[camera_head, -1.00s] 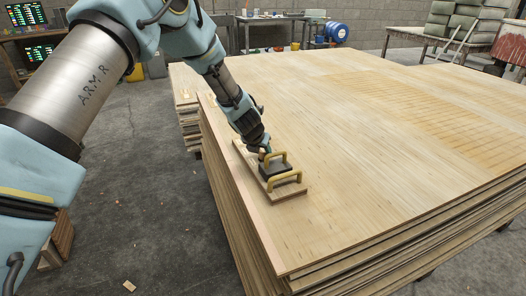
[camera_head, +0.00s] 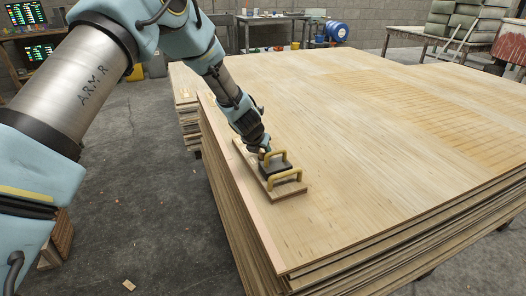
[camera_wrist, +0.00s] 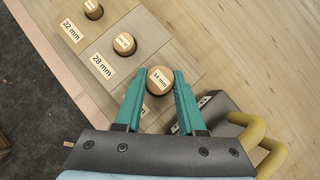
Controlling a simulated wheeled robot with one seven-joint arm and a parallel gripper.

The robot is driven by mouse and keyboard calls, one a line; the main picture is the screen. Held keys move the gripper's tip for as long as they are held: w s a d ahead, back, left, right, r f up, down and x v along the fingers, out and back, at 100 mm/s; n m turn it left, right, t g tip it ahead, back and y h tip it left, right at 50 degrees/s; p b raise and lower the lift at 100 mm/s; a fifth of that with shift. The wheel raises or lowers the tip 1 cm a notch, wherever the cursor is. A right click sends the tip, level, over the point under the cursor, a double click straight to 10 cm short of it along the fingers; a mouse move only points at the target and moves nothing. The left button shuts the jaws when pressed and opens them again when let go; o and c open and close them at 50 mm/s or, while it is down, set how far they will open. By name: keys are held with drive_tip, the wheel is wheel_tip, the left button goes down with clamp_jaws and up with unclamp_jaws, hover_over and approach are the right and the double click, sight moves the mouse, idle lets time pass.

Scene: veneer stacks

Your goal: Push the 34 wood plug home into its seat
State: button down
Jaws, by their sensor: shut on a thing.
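The seat under the plug is hidden, so I cannot tell how deep the plug sits.
The 28 mm plug (camera_wrist: 124,43) and 22 mm plug (camera_wrist: 93,9) stand farther along the board beside their labels. A dark block with yellow handles (camera_head: 275,170) is close beside my gripper. The veneer stack (camera_head: 350,140) is otherwise clear; its left edge is near.

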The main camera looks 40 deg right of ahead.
drive_tip(key=shift+f, duration=0.25)
drive_tip(key=shift+r, duration=0.1)
drive_tip(key=shift+r+p, duration=0.4)
drive_tip(key=shift+r, duration=0.05)
drive_tip(key=shift+n+p, duration=0.3)
drive_tip(key=shift+p, duration=0.15)
idle(0.3)
drive_tip(key=shift+f+b, duration=0.55)
drive_tip(key=shift+f, duration=0.05)
idle(0.4)
drive_tip(key=shift+r, duration=0.2)
drive_tip(key=shift+r+p, duration=0.4)
drive_tip(key=shift+p, duration=0.15)
drive_tip(key=shift+f+m+b, duration=0.1)
drive_tip(key=shift+m+b, duration=0.3)
drive_tip(key=shift+b, duration=0.1)
